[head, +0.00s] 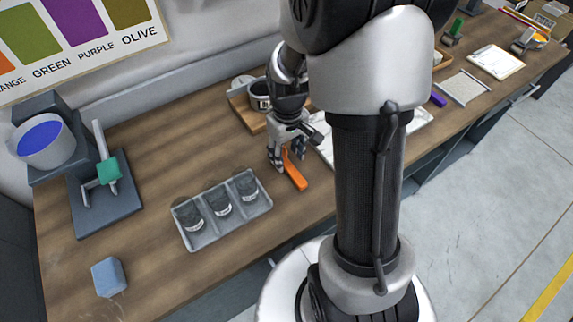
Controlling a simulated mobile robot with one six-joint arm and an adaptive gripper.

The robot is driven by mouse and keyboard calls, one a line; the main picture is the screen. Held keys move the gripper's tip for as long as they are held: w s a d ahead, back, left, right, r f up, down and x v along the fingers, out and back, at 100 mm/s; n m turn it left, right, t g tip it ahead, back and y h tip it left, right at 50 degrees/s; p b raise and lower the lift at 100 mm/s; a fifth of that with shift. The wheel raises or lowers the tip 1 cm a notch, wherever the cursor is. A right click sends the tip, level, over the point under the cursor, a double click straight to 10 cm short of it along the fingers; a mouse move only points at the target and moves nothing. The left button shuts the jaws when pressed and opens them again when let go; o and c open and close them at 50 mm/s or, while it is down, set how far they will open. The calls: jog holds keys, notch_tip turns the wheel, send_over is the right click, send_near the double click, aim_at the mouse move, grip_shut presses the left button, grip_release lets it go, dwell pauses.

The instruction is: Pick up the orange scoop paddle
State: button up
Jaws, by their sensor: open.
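The orange scoop paddle (293,172) lies on the wooden bench, right of the grey tray with jars. My gripper (286,163) is directly over its far end, with its fingers pointing down and apart. The fingers hide part of the paddle's far end. I cannot tell whether they touch it.
A grey tray (213,238) with three dark jars stands to the left. A wooden board (241,106) with a dark cup is behind my gripper. A blue block (108,277) and a stand with a green piece (108,170) are farther left. My arm hides the middle right.

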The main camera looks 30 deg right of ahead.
aim_at(288, 164)
notch_tip(288, 164, down, 4)
jog(key=shift+w+d+f+b, duration=0.1)
jog(key=shift+f+b, duration=0.05)
jog(key=shift+b, duration=0.65)
grip_shut()
